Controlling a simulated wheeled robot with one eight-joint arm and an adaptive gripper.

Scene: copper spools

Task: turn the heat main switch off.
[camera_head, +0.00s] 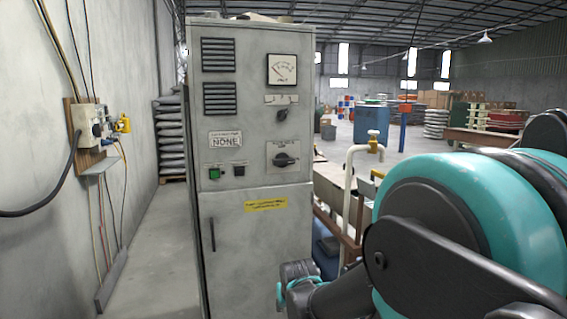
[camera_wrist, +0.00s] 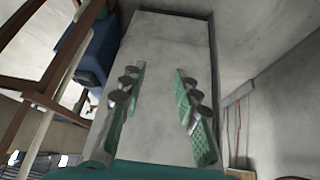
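A tall grey control cabinet (camera_head: 250,240) stands upright in the middle of the head view. Its upper front carries a large dark rotary switch (camera_head: 285,159) and a smaller dark rotary knob (camera_head: 282,115) above it. Their labels are too small to read, so I cannot tell for sure which is the heat main switch. My gripper (camera_wrist: 157,115) is open in the wrist view, with green pads apart and nothing between them. A plain grey surface lies beyond the fingers, and no switch shows there. In the head view my arm is low right of the cabinet, apart from the switches.
The cabinet also has a dial meter (camera_head: 282,69), a green button (camera_head: 214,173) and a door handle (camera_head: 212,234). A white pipe (camera_head: 349,180) and wooden rails stand to the right. A wall box (camera_head: 90,122) with cables hangs left. The floor between is clear.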

